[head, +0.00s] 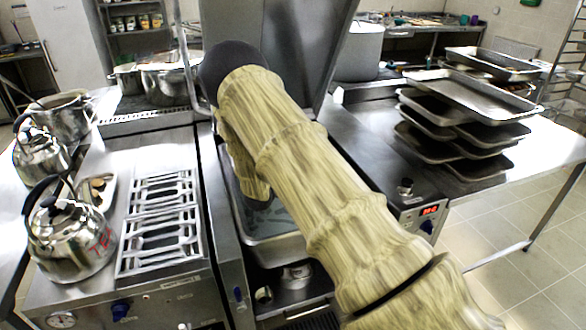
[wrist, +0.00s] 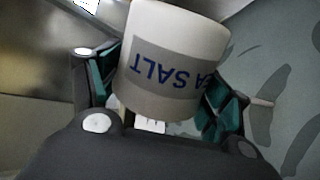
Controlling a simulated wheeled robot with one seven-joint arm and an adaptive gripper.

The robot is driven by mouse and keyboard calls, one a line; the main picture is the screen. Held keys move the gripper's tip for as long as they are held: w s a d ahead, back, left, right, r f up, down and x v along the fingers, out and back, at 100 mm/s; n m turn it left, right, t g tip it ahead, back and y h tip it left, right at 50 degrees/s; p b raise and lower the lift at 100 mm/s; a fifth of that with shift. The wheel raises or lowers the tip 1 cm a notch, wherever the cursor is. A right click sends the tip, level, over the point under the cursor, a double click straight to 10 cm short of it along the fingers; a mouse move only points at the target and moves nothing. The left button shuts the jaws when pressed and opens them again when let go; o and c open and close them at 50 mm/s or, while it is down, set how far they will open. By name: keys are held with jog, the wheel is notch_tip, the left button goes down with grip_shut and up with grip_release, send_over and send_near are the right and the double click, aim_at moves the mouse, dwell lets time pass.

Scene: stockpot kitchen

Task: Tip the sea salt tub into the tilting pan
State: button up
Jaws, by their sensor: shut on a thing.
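The sea salt tub (wrist: 178,35) is a white tub with a grey band, and its dark lettering reads upside down in the wrist view. My gripper (wrist: 165,92) is shut on it, with a dark, teal-padded finger on each side. The tilting pan (head: 272,252) is a steel pan at the middle of the head view, with its large lid (head: 300,50) raised behind it. My arm reaches over the pan and covers much of it. The gripper and tub are hidden in the head view. Grey-green patches show beside the tub in the wrist view.
A burner grate (head: 158,235) and steel kettles (head: 68,235) stand left of the pan. A large stockpot (head: 358,52) stands behind it. Stacked trays (head: 480,100) sit on the right table. A control panel with a red display (head: 428,211) is right of the pan.

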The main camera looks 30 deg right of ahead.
jog(key=shift+w+a+f+n+g+h+p, duration=0.15)
jog(key=shift+w+n+p, duration=0.1)
jog(key=shift+n, duration=0.4)
jog(key=shift+w+a+r+n+g+h+p, duration=0.15)
jog(key=shift+w+n+g+p, duration=0.1)
jog(key=shift+n, duration=0.35)
jog(key=shift+w+a+f+n+g+h+p, duration=0.15)
jog(key=shift+w+n+p, duration=0.1)
jog(key=shift+n, duration=0.4)
dwell(1.5)
